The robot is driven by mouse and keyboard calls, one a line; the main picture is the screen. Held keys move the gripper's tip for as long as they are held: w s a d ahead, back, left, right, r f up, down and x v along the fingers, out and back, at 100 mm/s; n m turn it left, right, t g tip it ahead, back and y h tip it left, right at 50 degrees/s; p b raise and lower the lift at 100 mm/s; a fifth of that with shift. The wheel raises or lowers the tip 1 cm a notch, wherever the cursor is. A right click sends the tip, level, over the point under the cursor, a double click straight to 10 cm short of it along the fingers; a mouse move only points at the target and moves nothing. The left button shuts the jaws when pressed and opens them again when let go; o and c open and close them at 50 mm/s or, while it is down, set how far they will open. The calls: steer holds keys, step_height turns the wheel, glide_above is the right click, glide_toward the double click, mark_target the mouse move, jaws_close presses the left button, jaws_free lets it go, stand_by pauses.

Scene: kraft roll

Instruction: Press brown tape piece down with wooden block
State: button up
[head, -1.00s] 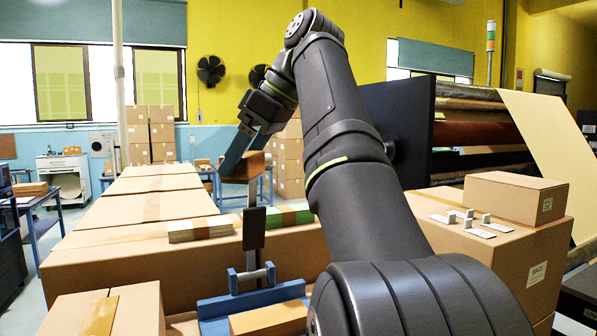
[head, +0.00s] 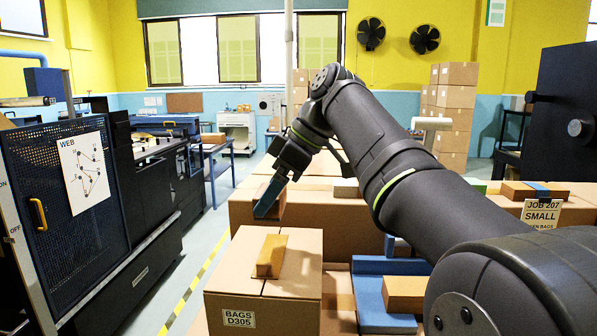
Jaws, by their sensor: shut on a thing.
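My gripper (head: 270,196) has blue fingers and is shut on a brown wooden block (head: 279,207), partly hidden behind the near finger. It holds the block in the air, above and behind the carton labelled BAGS D305 (head: 232,285). The block is apart from the tape piece.
A blue fixture (head: 368,305) with a tan block (head: 403,291) stands right of the carton. Further right is a box labelled JOB 207 SMALL (head: 541,212). A dark machine with a mesh door (head: 50,190) stands at the left, beyond a clear aisle.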

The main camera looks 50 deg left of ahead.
glide_above(259, 250)
steer(key=w+d, duration=0.2)
steer(key=shift+s+f, duration=0.1)
steer(key=shift+f, duration=3.5)
steer(key=shift+f, duration=0.45)
steer(key=shift+r, duration=3.5)
